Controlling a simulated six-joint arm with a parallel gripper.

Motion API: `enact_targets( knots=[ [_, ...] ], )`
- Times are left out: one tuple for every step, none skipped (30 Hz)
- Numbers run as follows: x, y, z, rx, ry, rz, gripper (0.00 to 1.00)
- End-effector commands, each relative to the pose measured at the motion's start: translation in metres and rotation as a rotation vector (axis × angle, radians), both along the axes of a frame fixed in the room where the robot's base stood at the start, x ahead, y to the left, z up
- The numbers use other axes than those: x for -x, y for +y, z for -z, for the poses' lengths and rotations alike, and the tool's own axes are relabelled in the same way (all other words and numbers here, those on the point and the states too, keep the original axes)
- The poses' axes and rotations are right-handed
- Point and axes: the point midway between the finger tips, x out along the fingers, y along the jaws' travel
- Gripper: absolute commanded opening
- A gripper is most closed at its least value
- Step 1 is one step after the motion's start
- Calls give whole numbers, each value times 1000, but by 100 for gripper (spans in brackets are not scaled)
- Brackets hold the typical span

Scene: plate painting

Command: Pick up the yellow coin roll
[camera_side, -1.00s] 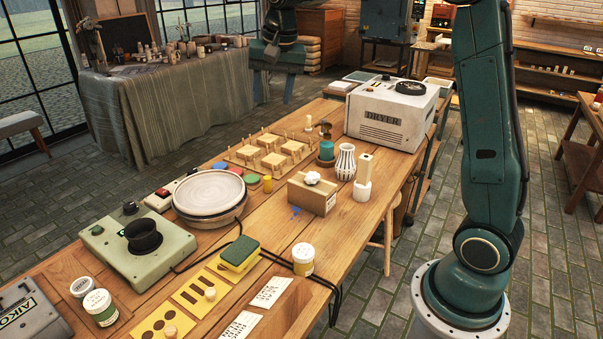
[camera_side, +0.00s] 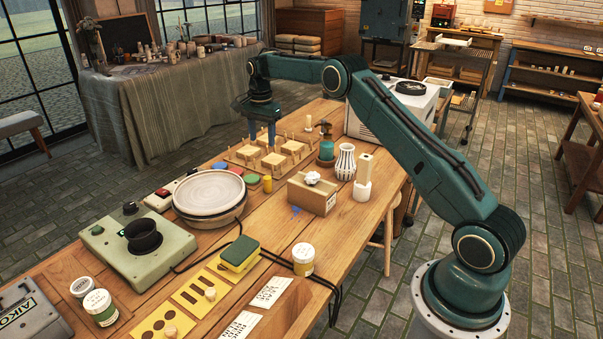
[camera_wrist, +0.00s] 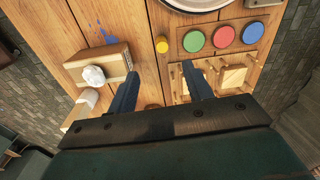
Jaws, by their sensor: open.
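The yellow coin roll (camera_side: 267,184) is a small upright yellow cylinder on the wooden table, just right of the coloured discs. In the wrist view it (camera_wrist: 162,45) shows ahead of my fingers and roughly between their lines. My gripper (camera_side: 262,134) hangs above the pegged wooden rack in the side view, behind the coin roll and higher than it. Its two blue fingers (camera_wrist: 164,88) are spread apart with nothing between them. The coin roll is fully visible and apart from the gripper.
Green (camera_wrist: 194,41), red and blue discs lie next to the coin roll. A cardboard box (camera_side: 313,194) with a white lump stands to its right. The pegged rack (camera_side: 265,156) is behind it, and the round white wheel (camera_side: 209,193) is to its left.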

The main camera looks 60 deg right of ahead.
Motion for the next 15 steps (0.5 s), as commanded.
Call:
enact_targets(
  knots=[
    [-3, -6, 14, -4, 10, 28, 51],
    [-4, -9, 20, -6, 14, 45, 51],
    [-5, -12, 28, -8, 19, 64, 51],
    [-5, -14, 33, -9, 22, 78, 51],
    [-6, -16, 38, -11, 25, 90, 51],
    [-6, -18, 43, -13, 29, 103, 51],
    [-6, -20, 46, -13, 31, 111, 51],
    [-7, -21, 49, -14, 33, 119, 51],
    [-7, -22, 52, -14, 35, 126, 51],
    [-7, -23, 54, -15, 36, 130, 51],
    [-7, -23, 55, -15, 36, 133, 51],
    [-7, -23, 55, -15, 36, 136, 51],
    [-7, -23, 55, -16, 36, 137, 51],
    [-7, -24, 56, -15, 37, 137, 51],
    [-7, -23, 56, -15, 37, 137, 51]
  ],
)
